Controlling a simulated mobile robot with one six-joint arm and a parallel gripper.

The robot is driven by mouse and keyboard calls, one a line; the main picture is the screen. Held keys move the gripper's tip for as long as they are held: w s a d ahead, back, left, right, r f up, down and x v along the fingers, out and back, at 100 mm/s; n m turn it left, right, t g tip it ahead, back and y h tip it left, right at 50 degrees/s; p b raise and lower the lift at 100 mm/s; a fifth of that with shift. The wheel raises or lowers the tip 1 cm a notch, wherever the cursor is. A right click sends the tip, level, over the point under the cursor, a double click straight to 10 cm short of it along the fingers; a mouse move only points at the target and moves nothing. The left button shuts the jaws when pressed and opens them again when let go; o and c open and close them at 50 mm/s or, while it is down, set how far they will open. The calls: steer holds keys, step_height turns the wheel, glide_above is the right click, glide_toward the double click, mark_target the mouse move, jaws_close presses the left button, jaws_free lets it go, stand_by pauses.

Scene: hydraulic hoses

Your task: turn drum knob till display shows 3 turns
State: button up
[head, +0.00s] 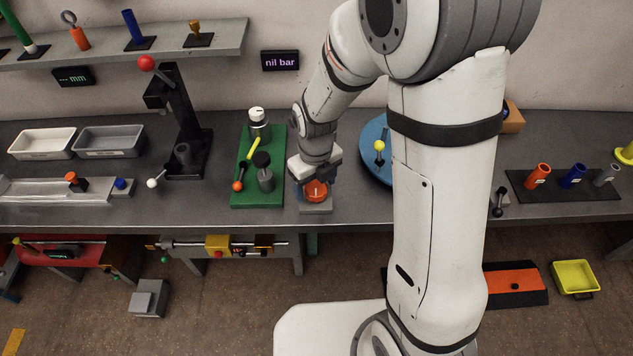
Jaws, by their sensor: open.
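An orange round knob (316,191) with a small pale mark sits on a grey base (317,208) near the front edge of the bench; I take it to be the drum knob. My gripper (314,178) points down right at the knob and hides its back part. The jaws are open; whether they touch the knob or straddle it I cannot tell. Something blue shows at the knob's left side. No display reading turns is legible. A dark display (280,61) on the wall reads "nil bar", and another (73,77) under the shelf reads "--- mm".
A green board (243,192) with bottles and an orange-tipped lever stands just left of the knob. A blue disc (374,160) with a yellow-knobbed lever is to the right, partly behind my arm.

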steer(key=c, duration=1)
